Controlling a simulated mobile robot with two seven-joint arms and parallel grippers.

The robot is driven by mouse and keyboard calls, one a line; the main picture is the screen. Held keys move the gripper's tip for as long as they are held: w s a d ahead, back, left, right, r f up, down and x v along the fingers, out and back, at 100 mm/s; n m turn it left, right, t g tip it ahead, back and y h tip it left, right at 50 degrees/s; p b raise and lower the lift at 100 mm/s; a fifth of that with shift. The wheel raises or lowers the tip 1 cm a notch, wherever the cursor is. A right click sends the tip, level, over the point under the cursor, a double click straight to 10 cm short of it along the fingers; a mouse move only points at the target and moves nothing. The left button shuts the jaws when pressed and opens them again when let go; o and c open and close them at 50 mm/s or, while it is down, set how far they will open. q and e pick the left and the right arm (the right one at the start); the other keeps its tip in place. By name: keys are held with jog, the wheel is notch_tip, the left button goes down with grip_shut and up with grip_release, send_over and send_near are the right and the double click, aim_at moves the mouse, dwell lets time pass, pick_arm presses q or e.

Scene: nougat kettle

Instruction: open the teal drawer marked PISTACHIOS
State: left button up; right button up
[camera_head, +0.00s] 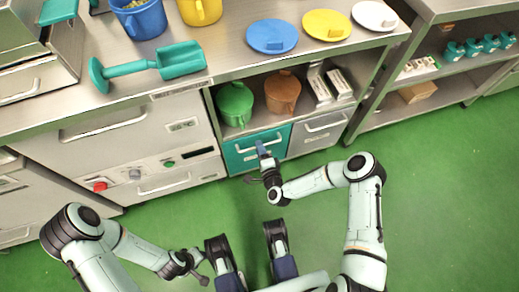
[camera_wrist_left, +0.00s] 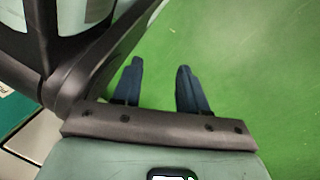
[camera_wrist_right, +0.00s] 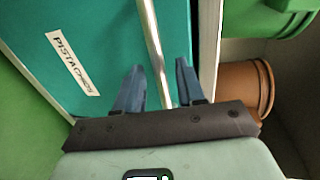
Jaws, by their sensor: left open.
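The teal drawer (camera_head: 240,162) sits low in the counter, under an open shelf, and its front looks flush and closed. In the right wrist view its front (camera_wrist_right: 110,30) carries a white label reading PISTACHIOS (camera_wrist_right: 72,62) and a pale bar handle (camera_wrist_right: 152,35). My right gripper (camera_head: 262,149) is at the handle. In the right wrist view its blue fingers (camera_wrist_right: 160,82) are apart, one on each side of the bar; whether they touch it I cannot tell. My left gripper (camera_wrist_left: 160,68) is open and empty above the green floor, away from the drawer.
A grey drawer (camera_head: 318,132) adjoins the teal one on the right. Above are a green pot (camera_head: 235,104) and a brown pot (camera_head: 283,92). A unit with a red knob (camera_head: 100,186) stands to the left. The green floor (camera_head: 440,200) in front is clear at right.

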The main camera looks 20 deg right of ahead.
pick_arm(q)
jog(key=shift+s+f, duration=0.15)
jog(key=shift+s, duration=0.15)
pick_arm(e)
jog(key=shift+w, duration=0.4)
grip_shut()
pick_arm(q)
jog(key=shift+w, duration=0.1)
pick_arm(e)
jog(key=shift+s, duration=0.1)
